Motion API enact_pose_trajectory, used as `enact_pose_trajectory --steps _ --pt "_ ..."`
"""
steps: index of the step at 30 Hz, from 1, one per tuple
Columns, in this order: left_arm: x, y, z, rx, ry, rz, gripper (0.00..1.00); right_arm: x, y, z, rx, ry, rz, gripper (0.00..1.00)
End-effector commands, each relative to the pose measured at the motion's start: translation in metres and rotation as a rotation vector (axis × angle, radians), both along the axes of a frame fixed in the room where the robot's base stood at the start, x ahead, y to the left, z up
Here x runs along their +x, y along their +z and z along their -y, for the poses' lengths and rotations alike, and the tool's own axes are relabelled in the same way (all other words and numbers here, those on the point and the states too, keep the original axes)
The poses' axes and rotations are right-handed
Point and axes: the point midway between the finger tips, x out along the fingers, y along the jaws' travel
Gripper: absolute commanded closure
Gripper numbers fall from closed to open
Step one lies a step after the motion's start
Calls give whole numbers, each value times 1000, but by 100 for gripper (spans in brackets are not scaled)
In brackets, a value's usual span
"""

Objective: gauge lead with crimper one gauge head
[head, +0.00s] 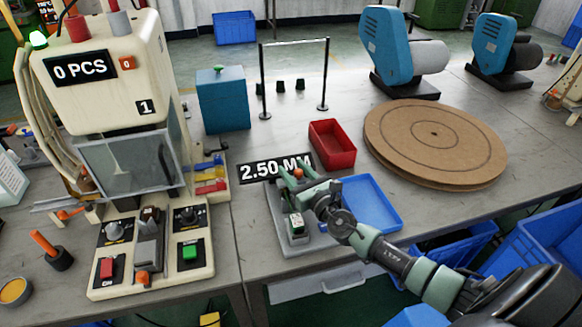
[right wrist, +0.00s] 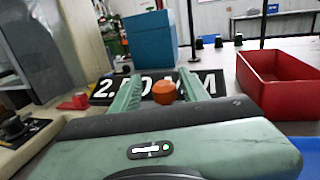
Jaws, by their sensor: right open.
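The crimper marked 1 (head: 110,95) stands at the left, with a "0 PCS" display and a clear guard over its front. A gauge with a grey base (head: 278,222) stands right of it, behind which a black "2.50 MM" display (head: 258,167) shows. My right gripper (head: 293,171) is over the gauge, partly hiding it. In the right wrist view its open fingers (right wrist: 160,78) point at the display, and a round orange knob (right wrist: 165,92) appears between them. I cannot tell whether they touch it. No lead can be made out. My left gripper is not in view.
A red bin (head: 332,146) and a blue tray (head: 368,205) lie close to my right gripper. A blue box (head: 222,100), a thin black frame (head: 263,80) and a round brown turntable (head: 435,142) stand farther back.

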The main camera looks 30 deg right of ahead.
Motion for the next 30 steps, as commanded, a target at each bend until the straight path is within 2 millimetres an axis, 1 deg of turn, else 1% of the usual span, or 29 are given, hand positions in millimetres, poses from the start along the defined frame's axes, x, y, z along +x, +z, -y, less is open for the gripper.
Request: enact_pose_trajectory --steps 1,6,9,12,15,30 --pt "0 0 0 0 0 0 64 -10 -1 0 -2 1 -3 55" --pt "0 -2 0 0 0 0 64 -40 -2 0 -1 2 -3 55" --pt "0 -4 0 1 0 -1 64 -52 -1 0 -1 2 -2 55" --pt "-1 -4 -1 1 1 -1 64 -59 0 0 0 2 -1 55" --pt "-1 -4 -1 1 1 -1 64 -62 0 0 -1 2 0 55" --pt "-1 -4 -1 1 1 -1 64 -61 0 0 -1 1 0 55"
